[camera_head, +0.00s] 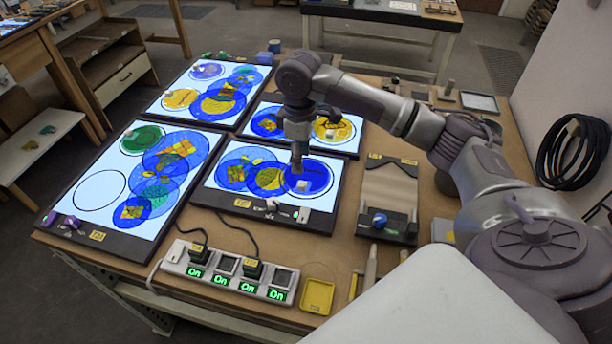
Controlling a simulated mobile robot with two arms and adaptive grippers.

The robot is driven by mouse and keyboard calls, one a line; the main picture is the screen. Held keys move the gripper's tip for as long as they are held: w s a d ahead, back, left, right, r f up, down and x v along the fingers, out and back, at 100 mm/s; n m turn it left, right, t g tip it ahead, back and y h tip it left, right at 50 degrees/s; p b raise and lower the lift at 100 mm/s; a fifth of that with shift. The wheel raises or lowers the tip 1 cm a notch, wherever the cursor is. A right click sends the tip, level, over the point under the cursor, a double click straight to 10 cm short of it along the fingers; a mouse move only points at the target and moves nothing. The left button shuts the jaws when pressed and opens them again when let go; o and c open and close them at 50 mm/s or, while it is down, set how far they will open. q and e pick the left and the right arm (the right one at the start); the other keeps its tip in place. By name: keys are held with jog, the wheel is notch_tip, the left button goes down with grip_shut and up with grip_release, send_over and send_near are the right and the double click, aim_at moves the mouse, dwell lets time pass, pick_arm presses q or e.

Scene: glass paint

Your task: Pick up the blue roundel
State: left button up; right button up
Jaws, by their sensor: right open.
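My right gripper (297,165) points down, open, over the right end of the near-right light panel (270,218). Just below its fingertips lies a blue roundel (318,178), a flat translucent disc with a small pale block on it, inside a dark ring. The fingers hide part of the roundel, and I cannot tell whether they touch the block. Other blue discs with yellow pieces overlap on the same panel to the left. My left gripper is not in view.
More lit panels carry discs: a large one (60,232) at left with a green roundel (142,138), and others behind. A power strip (225,274) with lit "On" labels and a yellow tray (317,296) lie in front. A board with a blue knob (379,220) stands right.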

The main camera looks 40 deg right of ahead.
aim_at(302, 183)
notch_tip(302, 183, down, 4)
jog(key=shift+s+a+r, duration=0.1)
jog(key=shift+r, duration=0.05)
jog(key=shift+f+p, duration=0.4)
jog(key=shift+f, duration=0.15)
jog(key=f, duration=0.1)
jog(key=f+p, duration=0.1)
jog(key=f, duration=0.1)
jog(key=shift+w+d+f, duration=0.2)
jog(key=shift+d+f, duration=0.05)
jog(key=shift+d, duration=0.1)
jog(key=shift+w+f, duration=0.1)
jog(key=shift+f, duration=0.4)
grip_shut()
